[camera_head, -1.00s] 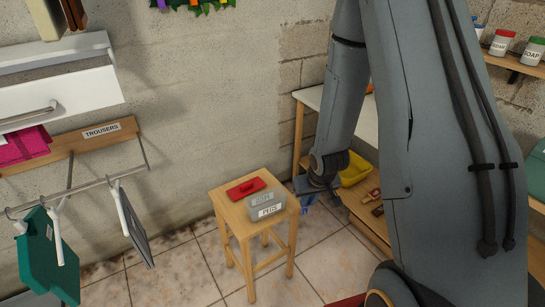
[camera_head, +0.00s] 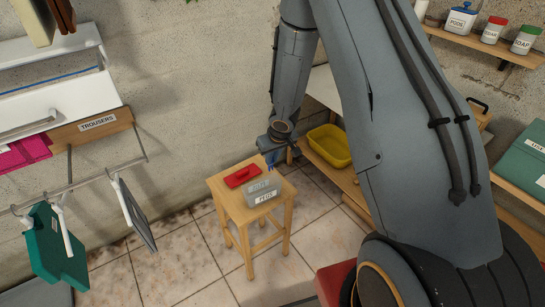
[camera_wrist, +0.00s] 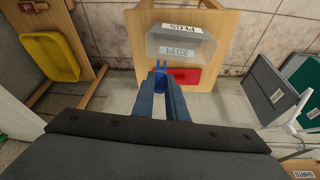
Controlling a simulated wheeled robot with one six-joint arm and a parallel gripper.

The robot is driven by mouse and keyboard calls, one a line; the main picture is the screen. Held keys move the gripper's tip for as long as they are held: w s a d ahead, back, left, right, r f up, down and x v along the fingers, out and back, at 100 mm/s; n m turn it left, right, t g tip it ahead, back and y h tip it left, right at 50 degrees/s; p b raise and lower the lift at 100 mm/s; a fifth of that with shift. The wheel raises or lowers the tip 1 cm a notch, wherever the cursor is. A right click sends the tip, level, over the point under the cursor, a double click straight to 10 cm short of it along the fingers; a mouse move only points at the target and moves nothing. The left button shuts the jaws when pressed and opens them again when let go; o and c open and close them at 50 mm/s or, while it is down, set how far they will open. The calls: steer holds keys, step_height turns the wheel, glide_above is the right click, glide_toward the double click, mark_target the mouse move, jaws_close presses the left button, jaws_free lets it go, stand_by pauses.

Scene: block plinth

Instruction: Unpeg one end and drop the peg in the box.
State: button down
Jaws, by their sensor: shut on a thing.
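My gripper (camera_wrist: 160,88) is shut on a small blue peg (camera_wrist: 160,70), whose forked end points away from the fingers in the wrist view. In the head view my gripper (camera_head: 271,157) is at the back edge of the wooden stool, with blue showing at its tip. The grey box (camera_head: 262,191), labelled PEGS, stands on the stool; it also shows in the wrist view (camera_wrist: 181,47), just beyond the peg. The peg appears beside the box, not inside it. A red lid (camera_head: 242,177) lies flat beside the box. The box's inside is not clear.
The stool (camera_head: 230,205) stands on a tiled floor. A yellow tub (camera_head: 330,146) sits on a low shelf to the right. At left, a teal garment (camera_head: 52,247) and a grey one (camera_head: 136,218) hang from a rail. A high shelf (camera_head: 480,42) holds labelled pots.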

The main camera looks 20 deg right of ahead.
steer(key=shift+p, duration=0.3)
steer(key=b, duration=1.2)
glide_toward(272, 174)
steer(key=f, duration=0.1)
steer(key=a+f, duration=0.1)
steer(key=s+f, duration=0.1)
steer(key=f, duration=0.1)
steer(key=shift+s+a+f, duration=0.1)
steer(key=shift+a, duration=0.2)
steer(key=c, duration=1.2)
jaws_free()
step_height(272, 174, up, 7)
steer(key=p, duration=1.1)
stand_by(0.4)
